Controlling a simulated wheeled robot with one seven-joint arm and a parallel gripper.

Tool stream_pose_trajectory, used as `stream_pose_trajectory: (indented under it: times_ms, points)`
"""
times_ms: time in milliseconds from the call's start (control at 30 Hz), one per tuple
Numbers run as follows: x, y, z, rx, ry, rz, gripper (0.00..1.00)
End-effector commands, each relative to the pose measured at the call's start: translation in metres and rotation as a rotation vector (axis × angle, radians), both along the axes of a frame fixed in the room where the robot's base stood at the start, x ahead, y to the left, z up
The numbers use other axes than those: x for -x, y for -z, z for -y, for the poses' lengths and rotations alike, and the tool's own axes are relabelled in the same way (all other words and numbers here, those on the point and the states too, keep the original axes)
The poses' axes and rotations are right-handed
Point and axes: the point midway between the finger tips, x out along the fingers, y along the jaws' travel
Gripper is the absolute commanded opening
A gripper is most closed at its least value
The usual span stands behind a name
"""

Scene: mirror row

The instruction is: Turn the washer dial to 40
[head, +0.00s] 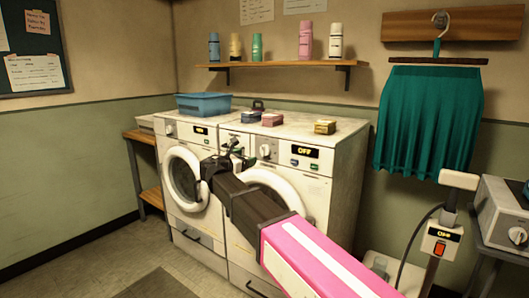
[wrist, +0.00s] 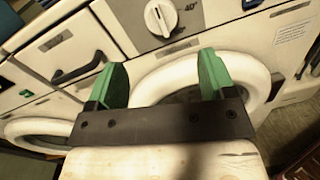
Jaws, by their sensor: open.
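Two white front-loading washers stand side by side, the left washer (head: 180,215) and the right washer (head: 325,195). The right washer's round white dial (head: 265,150) sits on its front panel, left of a display reading OFF (head: 306,152). The dial (wrist: 160,16) also shows at the top of the wrist view, with a "40" mark (wrist: 189,9) to its upper right. Its exact pointer setting is unclear. My gripper (head: 230,155) is open and empty in front of the right washer's left side. Its green fingers (wrist: 162,70) are spread below the dial in the wrist view, apart from it.
The right washer's round door (wrist: 262,82) lies below the dial. A blue basket (head: 203,105) and several small boxes, including a yellow one (head: 325,127), sit on the washer tops. A shelf (head: 285,65) with bottles hangs above. A grey appliance (head: 503,218) stands at right.

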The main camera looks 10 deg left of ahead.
Motion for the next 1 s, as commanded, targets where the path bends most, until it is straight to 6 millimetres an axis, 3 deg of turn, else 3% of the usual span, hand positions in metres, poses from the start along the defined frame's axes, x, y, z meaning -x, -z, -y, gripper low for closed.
stream_pose_trajectory:
  times_ms: [600, 1000]
  points:
    - [-0.083, 0.001, 0.043, -0.003, 0.002, -0.001, 0.76]
    - [-0.093, 0.001, 0.049, -0.003, 0.001, -0.001, 0.76]
